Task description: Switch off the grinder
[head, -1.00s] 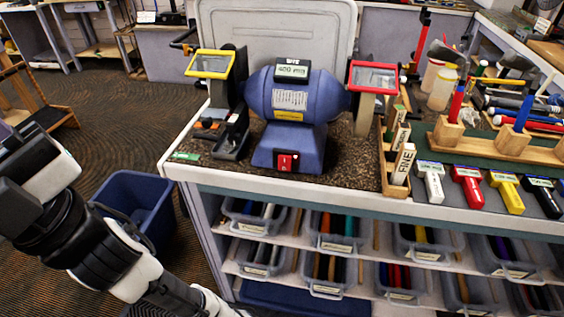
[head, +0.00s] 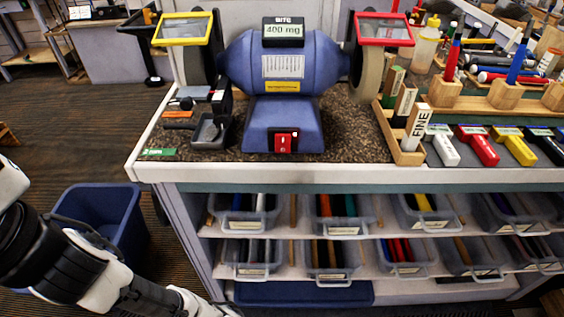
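The blue bench grinder (head: 283,75) stands on a dark speckled surface at the left end of the workbench. Its display reads about 400 mg. A red rocker switch (head: 285,141) sits on the front of its base, facing me; I cannot tell its position for sure. A yellow-framed guard (head: 182,28) covers the left wheel and a red-framed guard (head: 385,29) the right wheel. My arm shows at the lower left, below the bench top and apart from the grinder. My gripper is out of the frame.
The bench's front edge (head: 330,176) lies before the grinder. A wooden holder of labelled blocks (head: 402,155) stands to its right, beside coloured hammer-like tools (head: 476,145). Below are shelves of grip bins (head: 340,222). A blue waste bin (head: 95,215) stands left, near my arm.

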